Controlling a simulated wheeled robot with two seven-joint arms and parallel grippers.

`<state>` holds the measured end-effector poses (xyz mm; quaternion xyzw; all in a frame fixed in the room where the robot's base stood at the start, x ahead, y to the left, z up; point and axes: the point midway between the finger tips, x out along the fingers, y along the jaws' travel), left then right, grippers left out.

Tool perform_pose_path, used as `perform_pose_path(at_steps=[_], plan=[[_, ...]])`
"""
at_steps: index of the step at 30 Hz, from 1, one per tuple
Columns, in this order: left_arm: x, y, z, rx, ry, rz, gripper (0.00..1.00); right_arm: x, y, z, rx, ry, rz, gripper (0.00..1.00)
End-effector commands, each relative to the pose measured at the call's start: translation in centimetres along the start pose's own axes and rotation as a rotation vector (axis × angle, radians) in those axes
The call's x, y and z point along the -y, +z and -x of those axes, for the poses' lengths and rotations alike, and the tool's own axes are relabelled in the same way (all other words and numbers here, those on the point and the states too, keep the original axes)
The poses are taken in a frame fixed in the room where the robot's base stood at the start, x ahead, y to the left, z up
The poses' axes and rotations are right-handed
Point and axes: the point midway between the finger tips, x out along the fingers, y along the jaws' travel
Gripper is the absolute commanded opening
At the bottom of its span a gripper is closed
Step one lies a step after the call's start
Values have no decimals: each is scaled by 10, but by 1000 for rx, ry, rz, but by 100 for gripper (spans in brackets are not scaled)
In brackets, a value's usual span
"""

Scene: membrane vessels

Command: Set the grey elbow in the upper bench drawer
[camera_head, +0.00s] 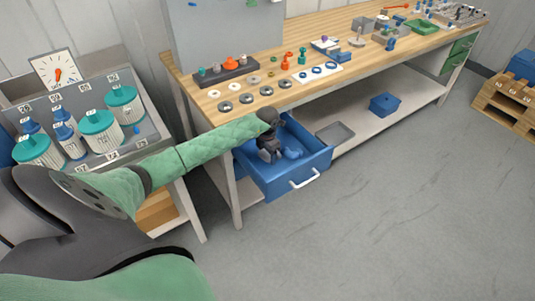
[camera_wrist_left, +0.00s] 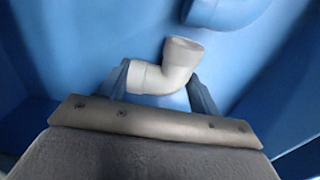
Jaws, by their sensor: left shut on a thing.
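The grey elbow (camera_wrist_left: 176,70) shows in the left wrist view as a short bent pipe between my left gripper's two fingers. My left gripper (camera_wrist_left: 165,88) is shut on it. In the head view the left gripper (camera_head: 272,156) points down inside the open blue drawer (camera_head: 297,188) under the bench top; the elbow is hidden there. Blue drawer walls surround the elbow in the wrist view. I cannot tell whether the elbow touches the drawer floor. My right gripper is not in view.
A blue curved piece (camera_wrist_left: 228,10) lies in the drawer beyond the elbow. The wooden bench top (camera_head: 340,58) above holds rings, valves and small fittings. A grey tray (camera_head: 336,132) and a blue bin (camera_head: 384,104) are on the lower shelf. The floor in front is clear.

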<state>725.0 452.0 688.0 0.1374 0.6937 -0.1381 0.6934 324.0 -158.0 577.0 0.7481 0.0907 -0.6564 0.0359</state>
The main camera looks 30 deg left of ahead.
Motion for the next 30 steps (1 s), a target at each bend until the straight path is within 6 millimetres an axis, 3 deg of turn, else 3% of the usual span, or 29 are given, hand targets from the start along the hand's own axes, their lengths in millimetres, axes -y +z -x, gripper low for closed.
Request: perform_pose_path(at_steps=[12, 13, 16, 30], plan=[[0, 0, -2, 0, 1, 0, 40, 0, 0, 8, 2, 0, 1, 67], [0, 0, -2, 0, 0, 0, 65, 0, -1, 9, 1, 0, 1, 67], [0, 0, -2, 0, 0, 0, 85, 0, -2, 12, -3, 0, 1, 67], [0, 0, 1, 0, 0, 0, 85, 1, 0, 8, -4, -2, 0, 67]])
